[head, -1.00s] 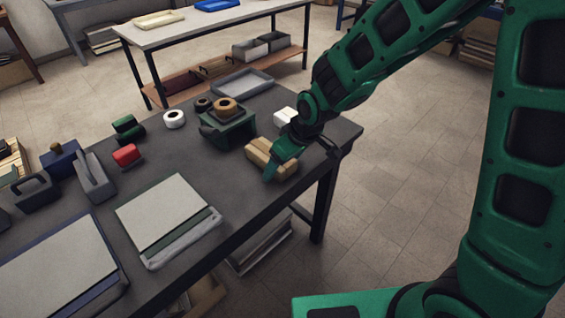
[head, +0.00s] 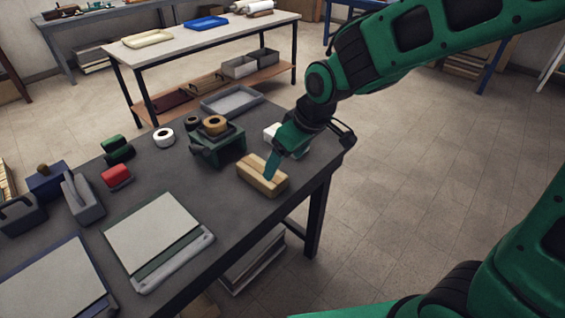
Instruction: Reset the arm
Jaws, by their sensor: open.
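My green arm reaches in from the right in the head view. My gripper (head: 276,166) points down at the right end of the dark table (head: 200,234). It is open, and its visible finger is at or just above a tan wooden block (head: 261,179). I cannot tell whether it touches the block. The far finger is hidden.
A green tape dispenser (head: 227,143) with a tan roll stands close behind the block, and a white item (head: 272,132) is partly behind my gripper. A grey tray (head: 231,102), a red block (head: 116,176) and boards (head: 153,230) share the table. Floor at right is clear.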

